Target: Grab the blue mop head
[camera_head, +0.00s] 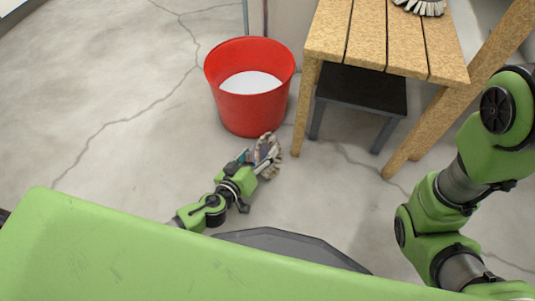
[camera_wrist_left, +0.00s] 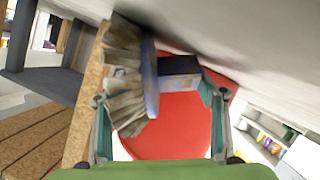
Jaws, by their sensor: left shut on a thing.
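The blue mop head (camera_head: 268,148) has a blue plate and off-white strands. In the left wrist view the mop head (camera_wrist_left: 150,75) sits between the fingers, strands to the left and a blue block to the right. My left gripper (camera_head: 250,158) is shut on it, just in front of the red bucket and left of the wooden table. Its fingers also show in the left wrist view (camera_wrist_left: 157,95). The exact contact of the fingers is partly hidden. My right arm is at the right edge of the head view, but its gripper is out of view.
The red bucket (camera_head: 253,108) with a pale content stands behind the left gripper. The wooden table (camera_head: 345,45) bears another off-white stranded item (camera_head: 420,6) at its back. A dark stool (camera_head: 362,90) stands beneath. The cracked floor at left is clear.

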